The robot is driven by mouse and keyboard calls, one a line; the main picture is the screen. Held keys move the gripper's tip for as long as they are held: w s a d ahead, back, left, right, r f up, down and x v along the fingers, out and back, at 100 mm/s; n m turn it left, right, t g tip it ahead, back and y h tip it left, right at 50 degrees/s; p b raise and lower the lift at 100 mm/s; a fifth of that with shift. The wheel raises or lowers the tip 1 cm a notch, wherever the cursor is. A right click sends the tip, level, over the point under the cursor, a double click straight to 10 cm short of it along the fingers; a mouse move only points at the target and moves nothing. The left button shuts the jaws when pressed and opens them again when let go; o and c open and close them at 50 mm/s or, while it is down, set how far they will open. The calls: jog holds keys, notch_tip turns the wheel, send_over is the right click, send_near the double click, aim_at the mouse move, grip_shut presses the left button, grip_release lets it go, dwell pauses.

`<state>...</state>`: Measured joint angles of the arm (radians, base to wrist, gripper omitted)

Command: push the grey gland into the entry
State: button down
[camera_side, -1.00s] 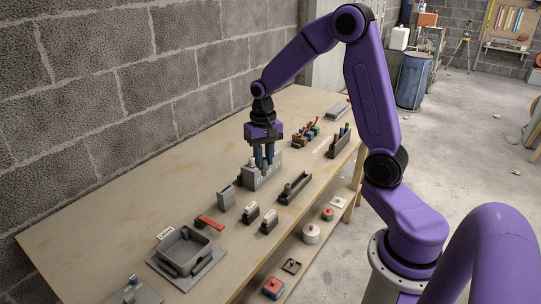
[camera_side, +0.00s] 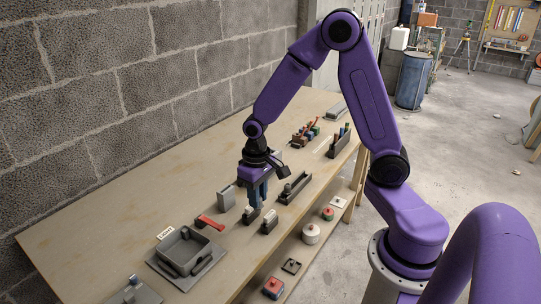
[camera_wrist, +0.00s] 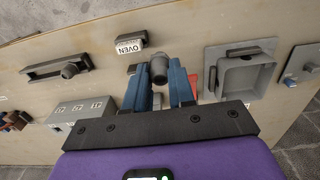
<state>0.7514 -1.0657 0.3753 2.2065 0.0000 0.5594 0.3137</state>
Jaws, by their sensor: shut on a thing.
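My gripper (camera_side: 257,202) is over the small grey blocks near the middle of the bench. In the wrist view its blue fingers (camera_wrist: 160,84) are shut on a dark grey cylinder with a narrower end, which appears to be the grey gland (camera_wrist: 158,69). One small grey block (camera_side: 250,216) is just below or beside the fingertips; contact is unclear. A second small block (camera_side: 268,224) stands to its right and is labelled OVEN in the wrist view (camera_wrist: 130,44). I cannot tell which opening is the entry; the gland's far end is hidden from the side.
An open grey box (camera_side: 158,259) sits front left by a LIGHT label (camera_side: 165,234). A numbered grey block (camera_wrist: 80,112) stands nearby.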

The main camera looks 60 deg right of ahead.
dwell(0.3)
notch_tip(320, 180, up, 8)
jog(key=shift+r, duration=0.2)
jog(key=w+d+r+m, duration=0.1)
jog(key=w+d+m, duration=0.5)
jog(key=w+d, duration=1.15)
jog(key=d+m, duration=0.3)
jog(key=d, duration=1.1)
notch_tip(320, 180, down, 10)
jog(key=shift+s+d, duration=0.2)
jog(key=shift+s, duration=0.05)
jog(key=shift+f, duration=2)
dwell(1.3)
